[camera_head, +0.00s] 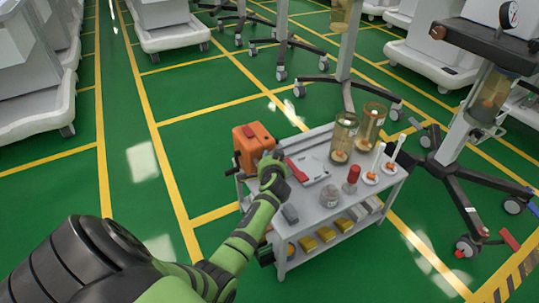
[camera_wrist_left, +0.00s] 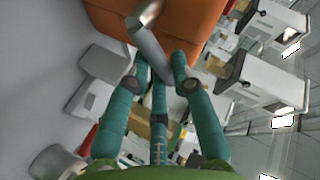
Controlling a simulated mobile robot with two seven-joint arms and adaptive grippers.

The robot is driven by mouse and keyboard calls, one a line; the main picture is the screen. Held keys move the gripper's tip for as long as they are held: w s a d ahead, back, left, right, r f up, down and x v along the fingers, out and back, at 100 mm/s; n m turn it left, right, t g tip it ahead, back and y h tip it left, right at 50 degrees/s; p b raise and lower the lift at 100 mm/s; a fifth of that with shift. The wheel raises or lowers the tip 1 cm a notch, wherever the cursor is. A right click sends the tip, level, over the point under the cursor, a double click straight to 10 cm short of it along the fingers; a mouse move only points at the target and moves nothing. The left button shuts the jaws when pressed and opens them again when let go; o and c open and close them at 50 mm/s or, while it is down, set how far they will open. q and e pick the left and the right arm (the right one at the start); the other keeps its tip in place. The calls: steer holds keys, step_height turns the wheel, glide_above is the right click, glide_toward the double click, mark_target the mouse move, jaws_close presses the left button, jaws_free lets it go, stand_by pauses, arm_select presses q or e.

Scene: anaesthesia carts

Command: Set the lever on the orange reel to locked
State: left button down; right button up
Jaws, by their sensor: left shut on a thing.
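The orange reel (camera_head: 253,146) stands at the left end of a grey cart's top. In the left wrist view its orange housing (camera_wrist_left: 190,22) fills the top. A grey metal lever (camera_wrist_left: 146,42) runs down across the housing between my fingers. My left gripper (camera_head: 271,158) is at the reel's right side in the head view. In the left wrist view its teal fingers (camera_wrist_left: 157,78) are closed around the lever's lower end. The lever is too small to make out in the head view, and I see no lock marking. My right gripper is out of view.
The cart top (camera_head: 312,206) also holds amber canisters (camera_head: 343,138), a red-topped bottle (camera_head: 351,180), a clear jar (camera_head: 330,196) and a grey tray with a red item (camera_head: 305,169). Yellow boxes (camera_head: 326,234) lie on the lower shelf.

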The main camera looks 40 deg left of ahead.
arm_select(q)
steer(key=shift+w+f+m+g+y+p, duration=0.2)
steer(key=shift+f+m+g+y+p, duration=0.15)
steer(key=shift+f+m+g, duration=0.45)
steer(key=shift+w+f+m+g+y+p, duration=0.25)
steer(key=shift+f+m+g+p, duration=0.15)
steer(key=shift+m+g, duration=0.75)
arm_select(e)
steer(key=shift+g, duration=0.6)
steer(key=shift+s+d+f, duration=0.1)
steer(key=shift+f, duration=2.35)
arm_select(q)
steer(key=shift+g, duration=0.25)
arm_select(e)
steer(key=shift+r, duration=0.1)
arm_select(q)
steer(key=c, duration=1.3)
jaws_free()
steer(key=shift+d, duration=0.15)
